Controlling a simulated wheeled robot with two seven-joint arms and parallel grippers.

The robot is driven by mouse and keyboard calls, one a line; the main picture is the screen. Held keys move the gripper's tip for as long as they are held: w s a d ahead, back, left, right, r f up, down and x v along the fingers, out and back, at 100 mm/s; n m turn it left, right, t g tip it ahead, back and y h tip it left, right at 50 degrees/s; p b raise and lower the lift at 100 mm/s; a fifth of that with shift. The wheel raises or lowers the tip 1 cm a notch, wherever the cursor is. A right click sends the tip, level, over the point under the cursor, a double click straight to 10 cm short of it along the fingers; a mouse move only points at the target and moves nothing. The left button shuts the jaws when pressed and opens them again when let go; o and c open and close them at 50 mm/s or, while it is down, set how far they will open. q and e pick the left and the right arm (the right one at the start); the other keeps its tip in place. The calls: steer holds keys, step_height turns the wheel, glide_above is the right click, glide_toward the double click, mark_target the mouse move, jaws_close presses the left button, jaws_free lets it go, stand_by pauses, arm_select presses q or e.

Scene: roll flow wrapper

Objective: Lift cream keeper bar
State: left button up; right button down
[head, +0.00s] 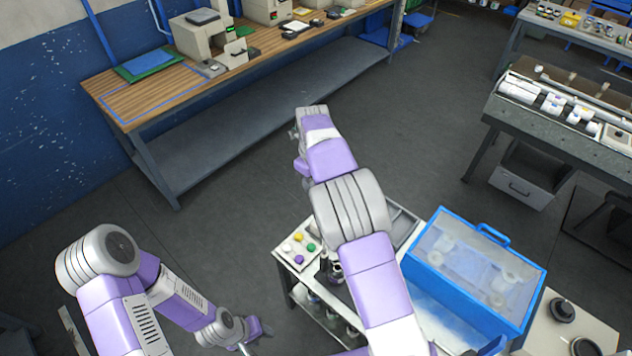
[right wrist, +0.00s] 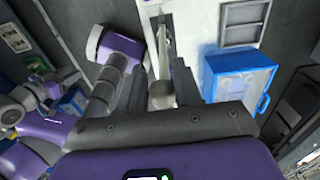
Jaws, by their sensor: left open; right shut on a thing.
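In the right wrist view, my right gripper (right wrist: 162,76) has its two dark fingers on either side of a pale, greyish-cream piece (right wrist: 163,94). It is shut on this piece, which looks like the cream keeper bar. Its full length and ends are hard to make out. My left gripper (head: 247,343) is near the bottom edge of the head view, small and partly cut off. It is open, apart from the cart.
A blue box with a clear lid (head: 432,285) stands right of my right arm; it also shows in the right wrist view (right wrist: 263,103). A cart with coloured buttons (head: 288,262) is beside it. A wooden workbench (head: 135,101) runs along the blue wall. Open floor lies between.

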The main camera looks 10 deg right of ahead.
steer(key=shift+w+a+f, duration=0.1)
stand_by(0.3)
steer(key=c, duration=0.8)
jaws_free()
steer(key=shift+c, duration=0.2)
step_height(320, 180, up, 8)
steer(key=shift+f, duration=0.2)
steer(key=shift+a+f, duration=0.1)
